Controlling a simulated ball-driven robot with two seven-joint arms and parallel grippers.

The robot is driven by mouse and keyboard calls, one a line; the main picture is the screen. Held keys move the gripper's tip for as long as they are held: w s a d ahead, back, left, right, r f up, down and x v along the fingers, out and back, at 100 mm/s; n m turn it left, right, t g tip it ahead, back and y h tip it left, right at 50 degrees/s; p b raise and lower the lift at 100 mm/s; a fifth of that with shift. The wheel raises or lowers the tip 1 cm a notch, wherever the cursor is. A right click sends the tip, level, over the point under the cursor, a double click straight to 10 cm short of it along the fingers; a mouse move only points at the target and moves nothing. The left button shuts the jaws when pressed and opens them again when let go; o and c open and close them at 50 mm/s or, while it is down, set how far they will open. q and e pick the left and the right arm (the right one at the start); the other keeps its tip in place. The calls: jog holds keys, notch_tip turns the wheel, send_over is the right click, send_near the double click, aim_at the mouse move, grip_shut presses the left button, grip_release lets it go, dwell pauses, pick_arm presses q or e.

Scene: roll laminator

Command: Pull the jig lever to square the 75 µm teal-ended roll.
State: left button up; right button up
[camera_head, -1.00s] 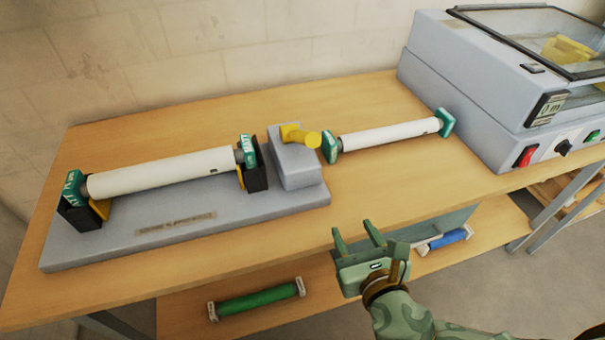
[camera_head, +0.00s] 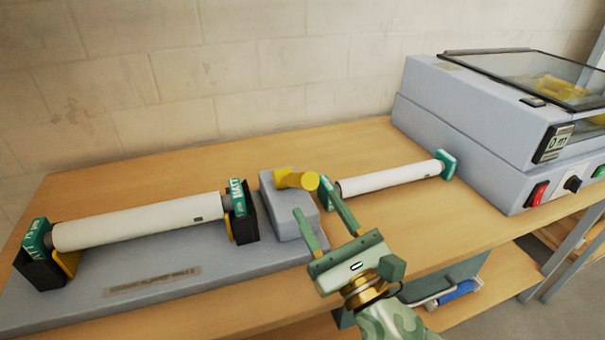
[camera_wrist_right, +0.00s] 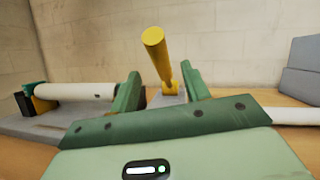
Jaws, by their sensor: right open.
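The jig (camera_head: 240,262) is a grey plate on the table with a grey block (camera_head: 287,218) at its right end. A yellow lever (camera_head: 296,180) sits on top of the block; in the right wrist view the lever (camera_wrist_right: 157,55) stands up ahead, between the fingers. A white roll (camera_head: 140,222) with teal ends lies in the jig's black end holders; the teal left end reads 75 µm. My right gripper (camera_head: 320,208) is open and empty, in front of the block and lever, apart from the lever. The right wrist view shows its fingers (camera_wrist_right: 162,92). My left gripper is not in view.
A second white roll (camera_head: 390,179) with teal ends lies on the table right of the block. The grey laminator (camera_head: 475,125) stands at the right. A blue roll (camera_head: 458,291) is on the shelf below. The table's back strip is clear.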

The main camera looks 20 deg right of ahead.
aim_at(302, 179)
jog(key=x, duration=0.7)
jog(key=shift+w+f, duration=0.1)
jog(key=shift+p, duration=0.3)
grip_shut()
